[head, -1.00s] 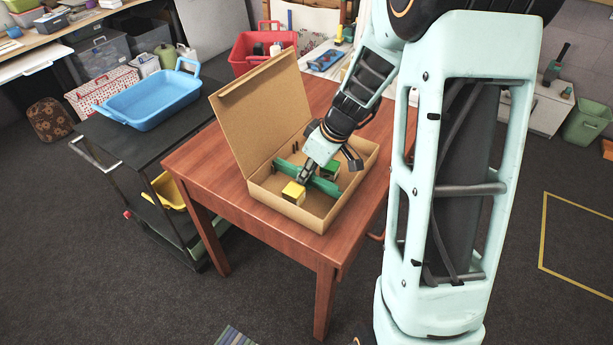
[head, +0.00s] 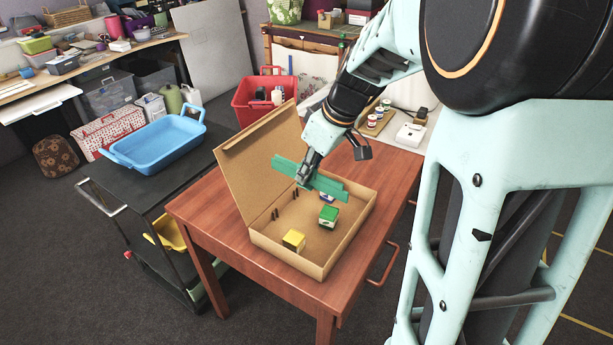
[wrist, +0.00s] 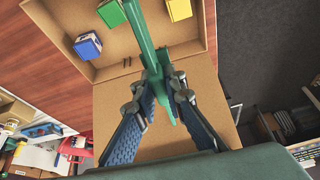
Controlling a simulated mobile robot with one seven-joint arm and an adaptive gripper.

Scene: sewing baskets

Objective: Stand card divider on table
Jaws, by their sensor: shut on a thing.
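The card divider is a long green strip (head: 330,185) held above the open cardboard box (head: 316,272) in the head view. My gripper (head: 306,173) is shut on it near its middle. In the wrist view the divider (wrist: 146,30) runs up from between the fingertips (wrist: 159,82). Inside the box are a yellow block (head: 293,240), a green block (head: 328,216) and a blue block (head: 328,197), all apart from the divider. Small dark slots or pegs (head: 275,214) stand in the box. The wooden table (head: 190,208) bears the box.
The box's raised lid (head: 255,160) stands at its left rear. Bare tabletop shows in front and at the left of the box. Small jars (head: 374,120) and a white box (head: 410,134) stand behind. A black cart with a blue tray (head: 155,145) is at the left.

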